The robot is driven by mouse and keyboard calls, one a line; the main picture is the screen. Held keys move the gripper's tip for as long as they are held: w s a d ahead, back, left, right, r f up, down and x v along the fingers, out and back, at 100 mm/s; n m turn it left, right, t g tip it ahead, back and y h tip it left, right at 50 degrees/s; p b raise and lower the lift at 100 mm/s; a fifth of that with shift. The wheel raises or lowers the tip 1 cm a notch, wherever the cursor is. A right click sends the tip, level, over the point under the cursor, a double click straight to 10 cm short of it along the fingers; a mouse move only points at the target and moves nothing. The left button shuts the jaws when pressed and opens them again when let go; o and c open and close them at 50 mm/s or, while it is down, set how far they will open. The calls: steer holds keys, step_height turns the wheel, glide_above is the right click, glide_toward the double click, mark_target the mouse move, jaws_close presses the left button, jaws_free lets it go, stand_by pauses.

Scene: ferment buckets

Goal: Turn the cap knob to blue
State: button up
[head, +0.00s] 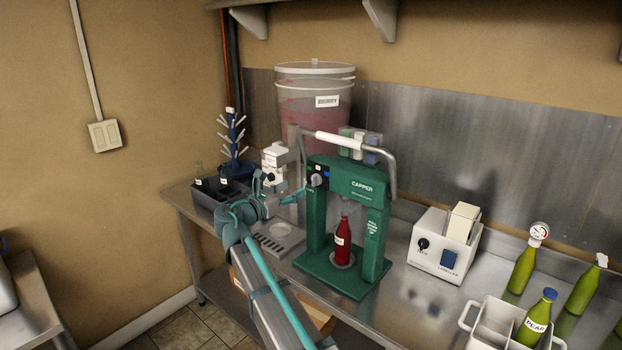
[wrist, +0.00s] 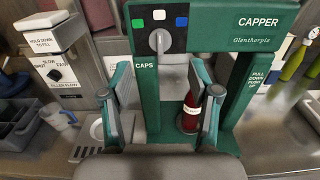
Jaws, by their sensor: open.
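The green capper (head: 350,180) stands on the steel bench. Its grey cap knob (wrist: 160,40) sits on a black panel, above the word CAPS, and also shows in the head view (head: 316,180). Around the knob are a green mark (wrist: 138,23), a white mark (wrist: 159,15) and a blue mark (wrist: 182,22). The knob appears to stand upright, towards the white mark. My gripper (wrist: 160,78) is open and empty, its fingers spread below the knob and apart from it. A red bottle (head: 343,243) stands upright in the capper.
The filler (wrist: 55,60) stands left of the capper, with a drip tray (head: 280,239) below. A labeller (head: 440,247), green bottles (head: 521,270) and a white carrier (head: 492,325) are to the right. A large bucket (head: 312,110) stands behind.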

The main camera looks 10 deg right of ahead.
mark_target(312, 179)
steer(key=p+x, duration=0.3)
steer(key=x, duration=0.6)
steer(key=shift+w+d+f, duration=0.1)
steer(key=shift+d, duration=0.05)
steer(key=shift+c, duration=0.3)
steer(key=c, duration=1.1)
